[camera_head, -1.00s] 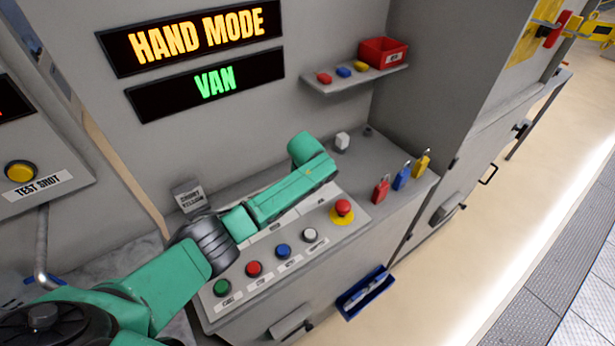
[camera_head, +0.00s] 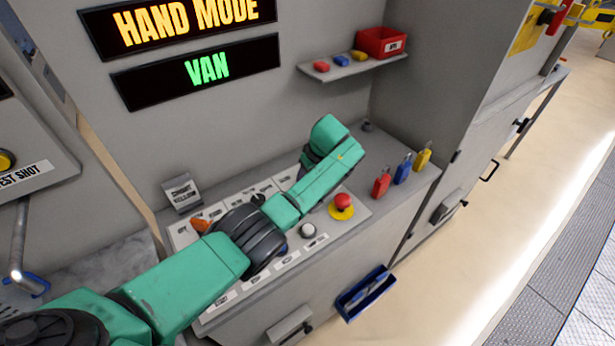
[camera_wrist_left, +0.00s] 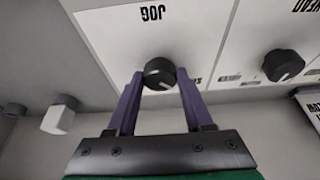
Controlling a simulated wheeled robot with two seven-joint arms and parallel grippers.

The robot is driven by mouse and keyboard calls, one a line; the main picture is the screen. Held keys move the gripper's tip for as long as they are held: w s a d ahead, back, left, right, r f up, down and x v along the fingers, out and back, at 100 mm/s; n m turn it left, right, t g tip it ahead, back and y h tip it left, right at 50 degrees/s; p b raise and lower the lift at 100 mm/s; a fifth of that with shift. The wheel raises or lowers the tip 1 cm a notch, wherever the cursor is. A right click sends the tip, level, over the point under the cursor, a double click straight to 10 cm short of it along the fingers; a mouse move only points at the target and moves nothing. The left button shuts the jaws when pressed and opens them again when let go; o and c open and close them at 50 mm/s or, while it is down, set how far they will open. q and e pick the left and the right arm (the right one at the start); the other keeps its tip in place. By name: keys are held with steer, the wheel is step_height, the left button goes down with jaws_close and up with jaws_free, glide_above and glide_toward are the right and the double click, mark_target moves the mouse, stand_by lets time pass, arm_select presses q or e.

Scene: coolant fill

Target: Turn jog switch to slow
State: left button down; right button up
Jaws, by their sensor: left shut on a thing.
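The jog switch (camera_wrist_left: 160,73) is a black round knob with a white pointer mark, on a white plate with JOG printed upside down in the left wrist view. My left gripper (camera_wrist_left: 159,78) has its two purple fingers on either side of this knob and is shut on it. The knob's position labels are mostly hidden by the fingers. In the head view my green left arm reaches across the sloped control panel (camera_head: 358,211), and its fingers are hidden behind the arm. My right gripper is not in view.
Another black knob (camera_wrist_left: 283,65) stands to the right in the wrist view. A red emergency button (camera_head: 343,201) and a white button (camera_head: 308,230) lie close to my arm. Padlocks (camera_head: 382,183) hang at the right edge, and a shelf (camera_head: 350,68) stands behind.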

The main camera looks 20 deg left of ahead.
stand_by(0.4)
arm_select(q)
steer(key=shift+c, duration=1.5)
jaws_free()
steer(key=shift+r, duration=0.1)
steer(key=b+v, duration=0.2)
steer(key=v, duration=1.2)
steer(key=shift+r, duration=0.25)
steer(key=shift+f, duration=0.1)
